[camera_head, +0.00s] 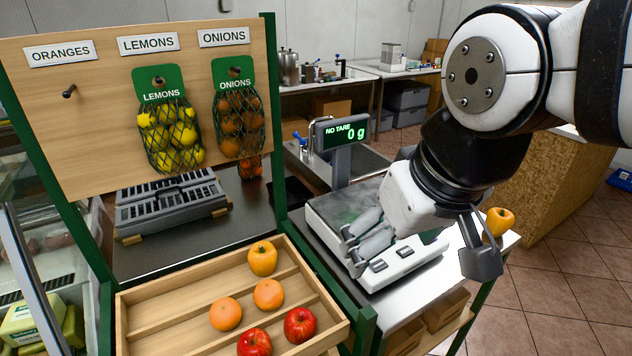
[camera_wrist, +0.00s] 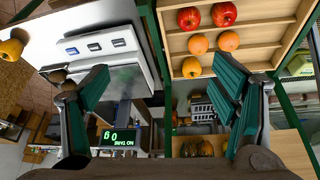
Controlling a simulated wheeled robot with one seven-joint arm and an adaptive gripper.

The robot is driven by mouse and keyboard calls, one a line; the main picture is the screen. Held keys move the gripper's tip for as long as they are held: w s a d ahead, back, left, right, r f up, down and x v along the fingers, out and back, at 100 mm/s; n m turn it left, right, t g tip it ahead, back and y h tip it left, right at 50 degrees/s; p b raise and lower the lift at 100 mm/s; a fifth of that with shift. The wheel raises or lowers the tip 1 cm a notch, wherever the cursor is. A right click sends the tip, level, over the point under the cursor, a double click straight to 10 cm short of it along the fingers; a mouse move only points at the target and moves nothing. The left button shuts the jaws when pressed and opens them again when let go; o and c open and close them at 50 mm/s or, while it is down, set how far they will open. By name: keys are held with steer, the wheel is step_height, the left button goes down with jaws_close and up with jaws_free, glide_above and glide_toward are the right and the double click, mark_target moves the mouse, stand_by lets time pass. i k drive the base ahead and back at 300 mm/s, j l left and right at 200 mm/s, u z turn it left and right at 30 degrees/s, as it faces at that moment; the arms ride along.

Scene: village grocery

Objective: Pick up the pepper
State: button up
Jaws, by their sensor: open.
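One yellow-orange pepper (camera_head: 263,259) sits at the back of the wooden tray (camera_head: 190,272), behind two oranges; it also shows in the wrist view (camera_wrist: 192,67). Another yellow-orange pepper (camera_head: 499,221) is at the right end of the white counter, partly behind a finger of my gripper in the head view; it shows at the left edge of the wrist view (camera_wrist: 12,48). My gripper (camera_head: 420,265) is open and empty over the scale, between the two peppers. Its spread green-padded fingers (camera_wrist: 160,75) show in the wrist view. It appears to touch neither pepper.
Two oranges (camera_head: 268,294) and two red apples (camera_head: 300,325) share the tray. The scale (camera_head: 335,203) has a raised display reading 0 g. Netted lemons (camera_head: 170,135) and onions (camera_head: 239,115) hang on a board behind the tray. A green post (camera_head: 275,130) stands between tray and scale.

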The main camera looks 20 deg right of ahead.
mark_target(499, 220)
steer(key=k+l+z, duration=0.1)
steer(key=z, duration=0.25)
steer(key=l+z, duration=0.2)
steer(key=z, duration=0.15)
steer(key=k+l+z, duration=0.1)
steer(key=z, duration=0.2)
steer(key=i+l+z, duration=0.15)
steer(key=i+l, duration=1.3)
